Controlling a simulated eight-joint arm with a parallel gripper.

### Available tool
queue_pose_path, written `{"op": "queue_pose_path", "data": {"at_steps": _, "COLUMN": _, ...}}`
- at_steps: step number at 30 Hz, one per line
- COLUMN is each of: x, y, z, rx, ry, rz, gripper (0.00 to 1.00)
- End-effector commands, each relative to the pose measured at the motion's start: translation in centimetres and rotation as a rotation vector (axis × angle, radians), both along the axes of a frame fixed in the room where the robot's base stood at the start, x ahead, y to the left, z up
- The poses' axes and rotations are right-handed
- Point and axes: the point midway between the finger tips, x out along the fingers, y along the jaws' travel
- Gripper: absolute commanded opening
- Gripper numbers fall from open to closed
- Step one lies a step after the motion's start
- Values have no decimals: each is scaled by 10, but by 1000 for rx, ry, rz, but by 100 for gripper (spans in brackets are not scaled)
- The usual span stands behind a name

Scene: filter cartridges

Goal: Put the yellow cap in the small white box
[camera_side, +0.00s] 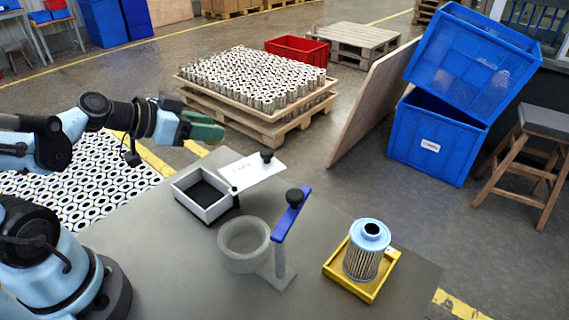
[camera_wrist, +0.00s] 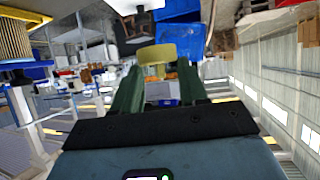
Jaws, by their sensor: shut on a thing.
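My gripper (camera_side: 205,130) is raised at the left, above and behind the small white box (camera_side: 186,206) in the side view. In the wrist view, its green fingers (camera_wrist: 159,76) are shut on the yellow cap (camera_wrist: 157,54), which sits at the fingertips. I cannot make out the cap in the side view. The small white box stands on the grey table with its top open and a dark inside. Its white lid (camera_side: 240,176), with a black knob, is swung back to the right of the opening.
A grey round cup (camera_side: 244,258) and a blue arm on a post (camera_side: 290,215) stand right of the box. Farther right, a filter cartridge (camera_side: 365,260) stands in a yellow tray (camera_side: 345,283). The table's front middle is clear. Pallets of cartridges (camera_side: 258,124) are beyond the table.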

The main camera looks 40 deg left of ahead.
Motion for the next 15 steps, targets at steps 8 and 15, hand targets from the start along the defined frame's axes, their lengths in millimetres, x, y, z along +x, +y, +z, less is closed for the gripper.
{"op": "queue_pose_path", "data": {"at_steps": 8, "x": -23, "y": -1, "z": -3, "rx": 0, "ry": -4, "rz": -301, "gripper": 10}}
{"op": "queue_pose_path", "data": {"at_steps": 15, "x": -38, "y": -5, "z": 12, "rx": 2, "ry": -3, "rz": -506, "gripper": 10}}
